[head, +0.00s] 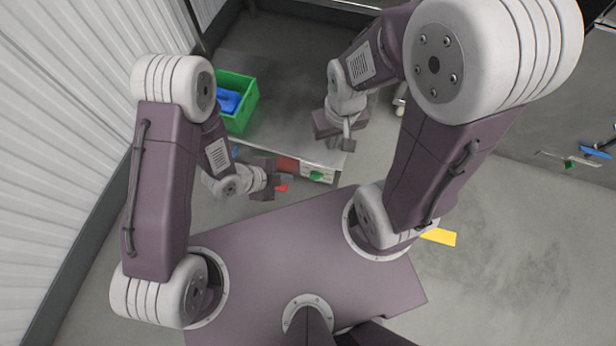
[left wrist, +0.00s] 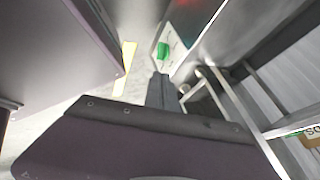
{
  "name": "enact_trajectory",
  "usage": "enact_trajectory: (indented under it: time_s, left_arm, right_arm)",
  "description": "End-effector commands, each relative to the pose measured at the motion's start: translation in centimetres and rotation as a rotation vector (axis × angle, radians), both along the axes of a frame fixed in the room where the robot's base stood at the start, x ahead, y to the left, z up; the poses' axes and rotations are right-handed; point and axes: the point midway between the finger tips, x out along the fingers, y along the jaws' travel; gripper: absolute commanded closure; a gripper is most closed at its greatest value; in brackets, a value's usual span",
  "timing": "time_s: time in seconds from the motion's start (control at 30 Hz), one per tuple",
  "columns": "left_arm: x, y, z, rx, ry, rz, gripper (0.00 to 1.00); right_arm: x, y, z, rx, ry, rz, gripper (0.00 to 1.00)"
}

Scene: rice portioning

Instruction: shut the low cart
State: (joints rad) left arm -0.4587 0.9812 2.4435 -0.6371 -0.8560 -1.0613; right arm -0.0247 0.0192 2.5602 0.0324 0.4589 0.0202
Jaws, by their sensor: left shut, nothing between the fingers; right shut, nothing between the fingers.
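The low cart (head: 285,125) has a grey top and stands ahead of my base in the head view. Its near edge carries a red patch and a pale panel with a green mark (head: 317,174). A pale panel with a green mark (left wrist: 163,50) also shows in the left wrist view, just beyond the fingers. My left gripper (head: 284,184) is shut and empty, low at the cart's near edge; its fingers show in the left wrist view (left wrist: 160,90). My right gripper (head: 348,140) is shut and empty over the cart top's right side. I cannot tell whether either touches the cart, or how far it is open.
A green crate (head: 246,101) with a blue thing (head: 229,101) inside stands on the cart top. A corrugated wall (head: 60,130) runs along the left. A yellow floor mark (head: 440,237) lies right of my base. The floor at the lower right is clear.

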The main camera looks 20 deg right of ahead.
Motion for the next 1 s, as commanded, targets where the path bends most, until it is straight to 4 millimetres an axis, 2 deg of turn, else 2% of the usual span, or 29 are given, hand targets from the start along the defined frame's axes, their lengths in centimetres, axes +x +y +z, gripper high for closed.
enact_trajectory:
  time_s: [0.03, 0.17, 0.27, 0.73, 0.83, 1.0]
  left_arm:
    - [-0.1, -0.1, -0.6, -0.001, -0.001, -0.004, 1.00]
    - [-0.1, -0.2, -0.3, 0.000, -0.001, -0.006, 1.00]
    - [0.0, -0.5, -0.8, 0.000, -0.003, -0.007, 1.00]
    - [1.5, -6.0, -8.9, 0.000, -0.003, -0.008, 1.00]
    - [3.0, -7.1, -8.6, -0.005, -0.007, -0.004, 1.00]
    - [4.4, -8.1, -8.4, -0.001, -0.004, -0.004, 1.00]
  right_arm:
    - [0.0, 0.0, -0.6, 0.000, -0.001, 0.000, 1.00]
    - [0.0, 0.0, -0.3, 0.000, -0.001, 0.000, 1.00]
    - [0.0, 0.0, -0.7, 0.000, -0.001, 0.000, 1.00]
    - [0.0, 0.0, -6.3, 0.000, -0.001, 0.000, 1.00]
    - [0.0, 0.0, -6.8, 0.000, 0.000, 0.000, 1.00]
    - [0.0, 0.0, -7.3, 0.000, -0.001, 0.000, 1.00]
